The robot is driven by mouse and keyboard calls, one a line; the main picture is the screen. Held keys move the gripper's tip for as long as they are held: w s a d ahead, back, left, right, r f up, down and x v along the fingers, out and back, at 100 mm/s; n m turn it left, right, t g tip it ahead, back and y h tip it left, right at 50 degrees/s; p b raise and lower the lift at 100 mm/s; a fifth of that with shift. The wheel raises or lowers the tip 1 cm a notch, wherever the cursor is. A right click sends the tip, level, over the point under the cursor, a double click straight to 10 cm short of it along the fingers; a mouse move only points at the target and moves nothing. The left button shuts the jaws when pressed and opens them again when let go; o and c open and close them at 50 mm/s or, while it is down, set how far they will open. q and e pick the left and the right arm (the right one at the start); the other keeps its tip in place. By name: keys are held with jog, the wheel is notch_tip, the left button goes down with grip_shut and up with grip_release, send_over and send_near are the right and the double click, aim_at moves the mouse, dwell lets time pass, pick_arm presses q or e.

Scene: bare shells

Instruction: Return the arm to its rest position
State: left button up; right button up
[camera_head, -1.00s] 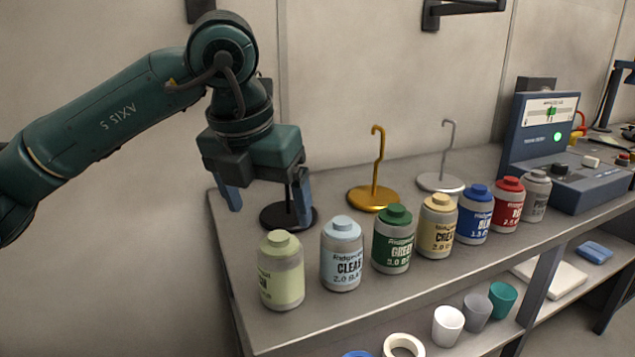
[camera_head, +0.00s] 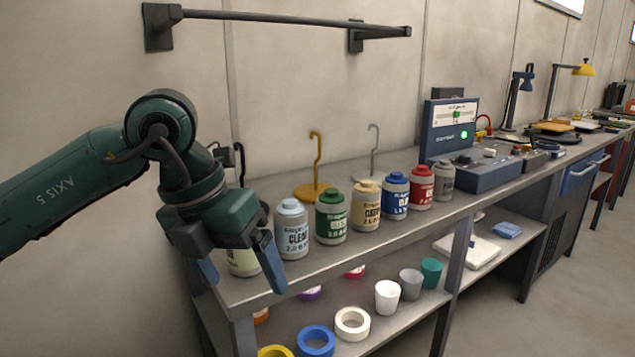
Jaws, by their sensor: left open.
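My left arm comes in from the left in the head view, elbow raised and forearm hanging down. My left gripper (camera_head: 238,274) points down at the left end of the workbench (camera_head: 400,231), with its two blue fingers spread apart and nothing between them that I can see held. It overlaps the pale green bottle (camera_head: 243,262) in the picture and hides much of it. Whether the fingers touch the bottle or the bench edge, I cannot tell. My right gripper is out of the picture.
Bottles labelled clear (camera_head: 292,232), green (camera_head: 331,218) and others stand in a row. Behind are a gold hook stand (camera_head: 316,192), a silver one (camera_head: 373,150) and a blue instrument (camera_head: 451,130). Cups and tape rolls (camera_head: 352,323) lie on the lower shelf. Open floor is at the right.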

pick_arm(q)
jog(key=s+d+f+m+g+h, duration=0.3)
jog(key=s+d+g+h, duration=0.6)
jog(key=s+d+h, duration=0.3)
notch_tip(320, 180, up, 3)
jog(key=w+a+n+t+h, duration=0.2)
jog(key=a+n+t+h, duration=0.1)
jog(key=n+t+h, duration=1.1)
jog(key=w+a+f+n+t+y, duration=0.2)
jog(key=a+f+n+t+y, duration=0.15)
jog(key=n+t+y, duration=0.55)
jog(key=w+a+f+n+t+y, duration=0.25)
jog(key=f+n+t+y, duration=0.2)
jog(key=n+y, duration=0.4)
jog(key=s+a+f+n+g+y+p, duration=0.3)
jog(key=f+n+g+y+p, duration=0.1)
jog(key=f+p, duration=0.3)
jog(key=s+a+f+n+g+y+p, duration=0.4)
jog(key=f+p, duration=0.4)
jog(key=p, duration=0.2)
jog(key=shift+s+a+f+g, duration=0.15)
jog(key=shift+s+a+g, duration=0.15)
jog(key=shift+g, duration=0.35)
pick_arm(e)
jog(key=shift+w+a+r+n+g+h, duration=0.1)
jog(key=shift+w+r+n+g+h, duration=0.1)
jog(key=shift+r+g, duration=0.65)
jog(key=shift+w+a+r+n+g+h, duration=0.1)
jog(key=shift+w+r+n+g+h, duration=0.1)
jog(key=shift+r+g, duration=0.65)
